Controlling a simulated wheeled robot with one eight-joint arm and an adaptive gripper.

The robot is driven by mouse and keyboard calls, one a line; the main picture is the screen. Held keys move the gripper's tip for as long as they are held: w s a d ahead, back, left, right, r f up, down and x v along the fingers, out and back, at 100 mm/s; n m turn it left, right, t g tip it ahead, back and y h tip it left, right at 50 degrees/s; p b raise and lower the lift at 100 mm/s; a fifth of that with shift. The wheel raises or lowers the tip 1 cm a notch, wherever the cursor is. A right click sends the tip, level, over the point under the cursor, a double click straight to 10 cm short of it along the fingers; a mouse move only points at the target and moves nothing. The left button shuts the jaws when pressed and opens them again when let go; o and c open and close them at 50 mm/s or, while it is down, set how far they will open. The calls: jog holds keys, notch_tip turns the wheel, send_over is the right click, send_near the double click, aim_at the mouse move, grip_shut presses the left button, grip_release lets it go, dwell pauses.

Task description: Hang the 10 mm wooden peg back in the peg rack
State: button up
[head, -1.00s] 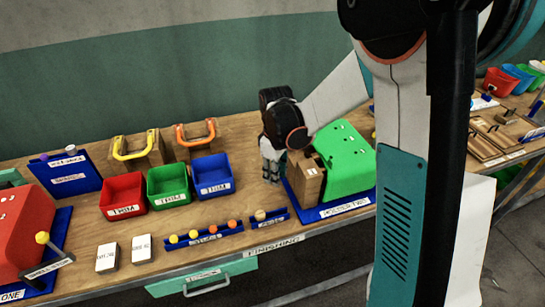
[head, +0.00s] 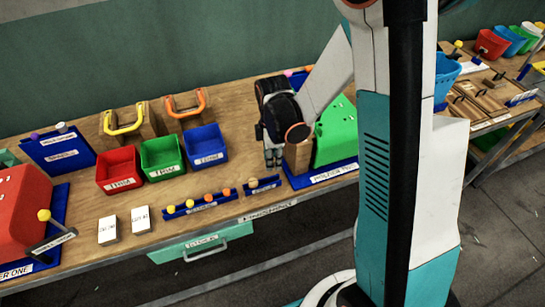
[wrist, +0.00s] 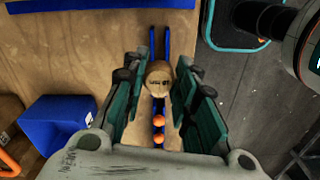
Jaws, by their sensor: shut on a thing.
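My gripper (wrist: 159,92) is shut on a wooden peg (wrist: 159,75), whose round pale head with dark lettering shows between the fingers in the wrist view. In the head view my gripper (head: 273,158) points down above the bench, behind and slightly right of a short blue rack (head: 268,184). One wooden-headed peg (head: 253,182) sits at that rack's left end. The held peg cannot be made out in the head view. A longer blue rack (head: 202,208) to the left holds several yellow and orange pegs. In the wrist view blue rails (wrist: 165,42) run beneath the held peg, hiding part of them.
A green press (head: 336,132) on a blue base and a wooden block (head: 299,156) stand close right of my gripper. Red (head: 117,170), green (head: 162,154) and blue (head: 205,146) bins stand left. White blocks (head: 140,220) lie near the front. The bench edge is close in front of the racks.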

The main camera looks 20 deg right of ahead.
notch_tip(320, 180, down, 8)
jog(key=b, duration=0.7)
jog(key=shift+r, duration=0.2)
dwell(0.5)
jog(key=o, duration=0.8)
jog(key=shift+r, duration=0.1)
